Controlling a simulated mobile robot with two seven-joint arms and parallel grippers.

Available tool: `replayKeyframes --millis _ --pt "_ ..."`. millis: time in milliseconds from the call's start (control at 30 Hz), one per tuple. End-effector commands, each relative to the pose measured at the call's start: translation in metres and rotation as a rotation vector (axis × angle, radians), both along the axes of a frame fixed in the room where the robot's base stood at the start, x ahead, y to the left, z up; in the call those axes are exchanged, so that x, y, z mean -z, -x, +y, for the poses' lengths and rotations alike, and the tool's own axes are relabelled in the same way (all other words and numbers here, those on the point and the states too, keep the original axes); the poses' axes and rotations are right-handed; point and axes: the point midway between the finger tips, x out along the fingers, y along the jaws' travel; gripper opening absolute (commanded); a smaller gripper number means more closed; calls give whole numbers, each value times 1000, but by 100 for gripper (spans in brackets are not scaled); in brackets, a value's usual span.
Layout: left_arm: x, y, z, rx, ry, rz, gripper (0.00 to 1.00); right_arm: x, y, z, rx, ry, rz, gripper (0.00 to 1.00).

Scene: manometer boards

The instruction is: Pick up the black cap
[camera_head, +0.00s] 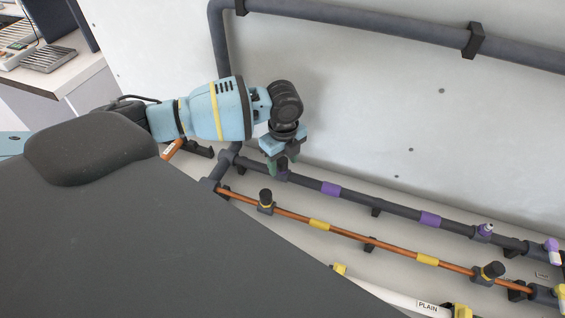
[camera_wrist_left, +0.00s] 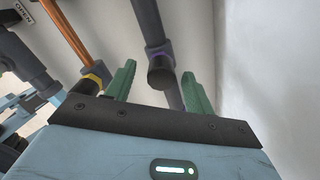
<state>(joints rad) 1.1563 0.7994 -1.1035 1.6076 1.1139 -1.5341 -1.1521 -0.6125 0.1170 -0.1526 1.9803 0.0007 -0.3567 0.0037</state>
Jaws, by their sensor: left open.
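A black cap (camera_wrist_left: 161,72) with a purple ring at its base sits on a dark grey pipe. In the left wrist view it shows between the two green fingers of my left gripper (camera_wrist_left: 158,70), with gaps on both sides. In the head view my left gripper (camera_head: 283,164) is open and points down over the left end of the purple-banded pipe (camera_head: 380,202). There the fingers mostly hide the cap. Two other black caps with yellow rings stand on the copper pipe, one at left (camera_head: 266,196) and one at right (camera_head: 493,270). My right gripper is out of view.
The copper pipe (camera_head: 290,213) runs close in front of the dark pipe. A white pipe marked PLAIN (camera_head: 400,297) lies nearer. A grey pipe (camera_head: 400,25) crosses the pale board (camera_head: 380,110) behind. A bench (camera_head: 60,72) stands at upper left.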

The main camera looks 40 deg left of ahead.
Motion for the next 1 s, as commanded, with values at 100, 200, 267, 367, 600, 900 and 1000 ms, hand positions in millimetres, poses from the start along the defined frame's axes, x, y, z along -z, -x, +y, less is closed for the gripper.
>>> replayKeyframes --millis 100,200,267,367,600,900,1000 --pt "0 0 0 0 0 -1 54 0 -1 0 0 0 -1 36" --pt "0 0 0 1 0 -1 48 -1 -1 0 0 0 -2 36" --pt "0 0 0 1 0 -1 41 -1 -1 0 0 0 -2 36" --pt "-1 0 0 1 0 -1 27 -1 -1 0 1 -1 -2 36" --pt "-1 0 0 1 0 -1 6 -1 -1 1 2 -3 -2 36" --pt "-6 0 0 1 1 -2 6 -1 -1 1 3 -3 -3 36" --pt "-14 -1 0 1 1 -3 6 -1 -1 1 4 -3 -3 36"
